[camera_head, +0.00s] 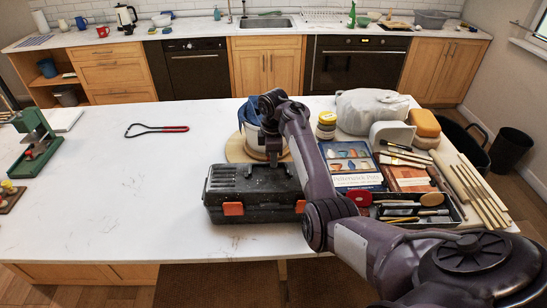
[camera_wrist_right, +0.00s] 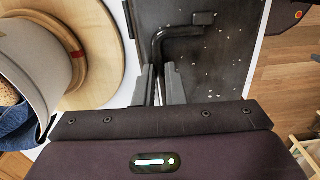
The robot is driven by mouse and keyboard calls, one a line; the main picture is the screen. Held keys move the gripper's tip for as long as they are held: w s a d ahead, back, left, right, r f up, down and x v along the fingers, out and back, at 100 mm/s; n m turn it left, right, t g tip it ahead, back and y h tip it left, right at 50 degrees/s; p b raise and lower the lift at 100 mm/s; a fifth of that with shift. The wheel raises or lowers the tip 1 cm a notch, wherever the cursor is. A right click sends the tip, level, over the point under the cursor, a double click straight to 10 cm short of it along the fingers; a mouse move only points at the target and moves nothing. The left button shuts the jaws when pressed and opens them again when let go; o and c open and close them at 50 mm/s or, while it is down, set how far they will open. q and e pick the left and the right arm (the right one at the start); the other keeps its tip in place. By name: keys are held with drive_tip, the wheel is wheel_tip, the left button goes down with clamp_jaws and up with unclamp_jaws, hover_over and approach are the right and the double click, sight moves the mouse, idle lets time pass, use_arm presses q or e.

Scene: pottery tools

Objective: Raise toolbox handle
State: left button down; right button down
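The black toolbox (camera_head: 232,214) with orange latches stands on the white table. Its dark speckled lid (camera_wrist_right: 222,70) fills the upper middle of the right wrist view. The black toolbox handle (camera_wrist_right: 180,32) is a bent bar above the lid, running in between my right gripper's fingers. My right gripper (camera_head: 273,158) reaches down over the toolbox from the right. In the right wrist view its two fingers (camera_wrist_right: 160,82) stand close together, one on each side of the handle bar, and look shut on it. The handle's far part is hidden by the gripper. My left gripper is not in view.
A round wooden board (camera_head: 233,150) with a pot and blue cloth sits behind the toolbox. Books (camera_head: 352,165), a tool tray (camera_head: 452,212), jars and a white bag (camera_head: 368,110) crowd the right. A green press (camera_head: 35,135) stands far left; the table's left middle is mostly clear.

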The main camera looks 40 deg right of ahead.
sight(274, 180)
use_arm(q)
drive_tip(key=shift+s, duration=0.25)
